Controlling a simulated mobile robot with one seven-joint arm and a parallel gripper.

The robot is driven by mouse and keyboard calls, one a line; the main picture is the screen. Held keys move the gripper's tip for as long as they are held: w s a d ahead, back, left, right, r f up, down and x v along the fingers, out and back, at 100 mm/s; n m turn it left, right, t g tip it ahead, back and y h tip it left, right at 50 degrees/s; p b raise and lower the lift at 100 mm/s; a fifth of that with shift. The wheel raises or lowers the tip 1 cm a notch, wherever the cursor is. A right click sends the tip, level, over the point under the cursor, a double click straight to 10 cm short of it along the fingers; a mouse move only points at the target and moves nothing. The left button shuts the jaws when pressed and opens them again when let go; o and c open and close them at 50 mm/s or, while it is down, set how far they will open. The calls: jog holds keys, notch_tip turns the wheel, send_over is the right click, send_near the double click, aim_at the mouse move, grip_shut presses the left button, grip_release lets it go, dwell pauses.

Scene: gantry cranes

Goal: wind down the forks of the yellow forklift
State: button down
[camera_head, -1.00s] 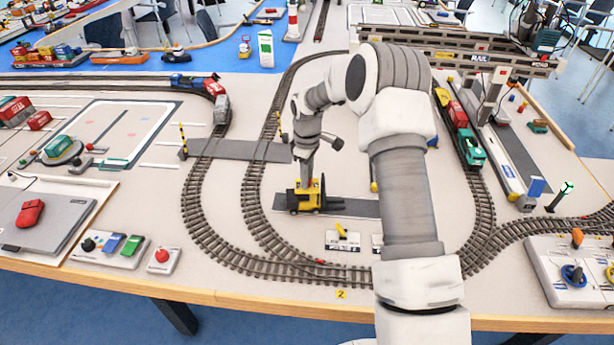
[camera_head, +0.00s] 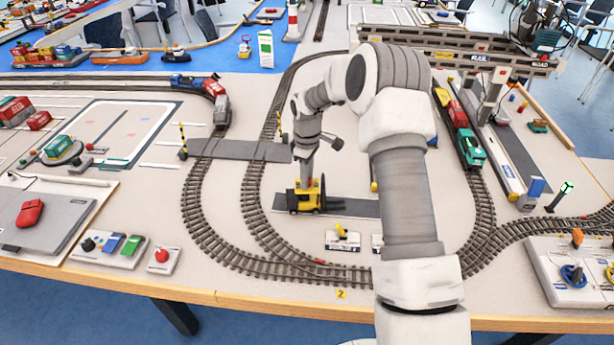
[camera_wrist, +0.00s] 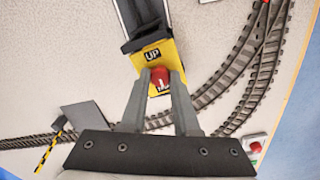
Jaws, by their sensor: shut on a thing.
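The yellow forklift (camera_head: 304,201) stands on a grey road strip inside the track loops, with its dark mast on its right side in the head view. My gripper (camera_wrist: 160,76) is directly above it, pointing down, and is shut on a red knob (camera_wrist: 160,84) on its top. The wrist view also shows the yellow forklift body (camera_wrist: 153,56), with a black "UP" label beside the knob. The dark mast and forks (camera_wrist: 147,22) extend away at the top of that view. The fork height is hard to tell from above.
Curved railway track (camera_head: 250,205) runs around the forklift. A small white panel with a yellow lever (camera_head: 342,240) sits in front of it. A red and green train (camera_head: 462,128) is to the right, under a gantry crane (camera_head: 470,60). A striped crossing barrier (camera_head: 183,138) stands left.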

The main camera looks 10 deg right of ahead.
dwell(0.3)
jog(key=c, duration=0.6)
grip_release()
jog(key=shift+c, duration=0.2)
notch_tip(320, 180, up, 18)
jog(key=shift+f+p, duration=0.25)
jog(key=shift+p, duration=0.2)
